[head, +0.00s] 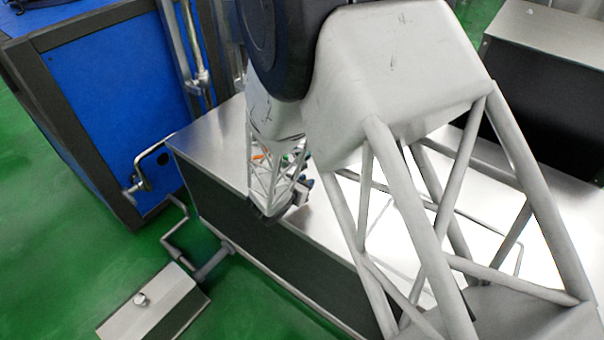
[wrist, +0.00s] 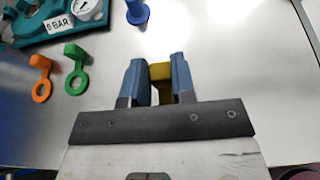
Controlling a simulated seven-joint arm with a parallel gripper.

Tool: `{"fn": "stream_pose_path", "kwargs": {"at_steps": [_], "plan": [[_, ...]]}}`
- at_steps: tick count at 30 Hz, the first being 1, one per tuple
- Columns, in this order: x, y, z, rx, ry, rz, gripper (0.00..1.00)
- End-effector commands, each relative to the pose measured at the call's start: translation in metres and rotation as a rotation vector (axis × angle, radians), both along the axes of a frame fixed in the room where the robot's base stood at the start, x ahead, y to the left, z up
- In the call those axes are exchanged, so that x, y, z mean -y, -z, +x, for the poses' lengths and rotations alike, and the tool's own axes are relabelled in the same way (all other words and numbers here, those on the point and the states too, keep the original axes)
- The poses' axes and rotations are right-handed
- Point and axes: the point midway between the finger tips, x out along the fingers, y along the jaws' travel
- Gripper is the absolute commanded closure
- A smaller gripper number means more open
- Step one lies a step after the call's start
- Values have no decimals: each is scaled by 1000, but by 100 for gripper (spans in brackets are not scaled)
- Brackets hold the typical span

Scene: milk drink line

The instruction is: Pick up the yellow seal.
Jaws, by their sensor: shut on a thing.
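The yellow seal (wrist: 160,72) sits between the two blue fingertips of my gripper (wrist: 159,82) in the wrist view. The fingers are shut on it from both sides. Its upper block shows between the tips; its lower part is partly hidden by the fingers and the dark gripper plate. I cannot tell whether it touches the metal surface below. In the head view my arm covers most of the work area, and the yellow seal cannot be made out there.
A green seal (wrist: 75,78) and an orange seal (wrist: 41,80) lie to the left on the metal table (wrist: 235,65). A blue seal (wrist: 137,12) is beyond. A teal unit (wrist: 48,27) with a gauge stands at upper left. Table to the right is clear.

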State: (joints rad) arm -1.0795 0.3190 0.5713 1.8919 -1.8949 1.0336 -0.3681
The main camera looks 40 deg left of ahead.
Motion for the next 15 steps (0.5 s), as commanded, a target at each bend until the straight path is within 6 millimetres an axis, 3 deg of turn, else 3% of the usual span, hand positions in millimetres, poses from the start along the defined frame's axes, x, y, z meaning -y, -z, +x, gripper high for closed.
{"fn": "stream_pose_path", "kwargs": {"at_steps": [6,15], "plan": [[14,-2,-12,0,0,-1,98],[19,-2,-16,0,1,-1,98]]}}
